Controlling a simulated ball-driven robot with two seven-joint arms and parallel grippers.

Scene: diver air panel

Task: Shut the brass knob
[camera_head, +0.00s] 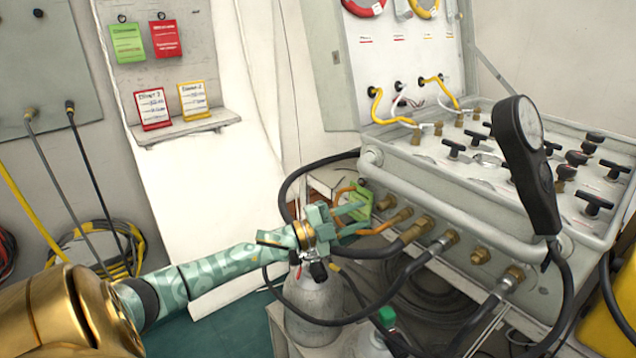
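My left gripper (352,216) reaches in from the left, at the left end of the grey panel case's front face. Its teal fingers look apart, with their tips close to a bright green piece (362,201); I cannot tell whether they touch it. Brass fittings (421,228) line the front face just right of the gripper, some with hoses attached. More brass pieces stand on the top (439,128). I cannot tell which brass part is the knob; it may be hidden behind the fingers. My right gripper is not in view.
A black handset (530,160) stands up before the panel's right part. Gas cylinders (317,300) are below my gripper. Black-handled valves (590,205) cover the panel top. Tags (166,38) hang on the back wall.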

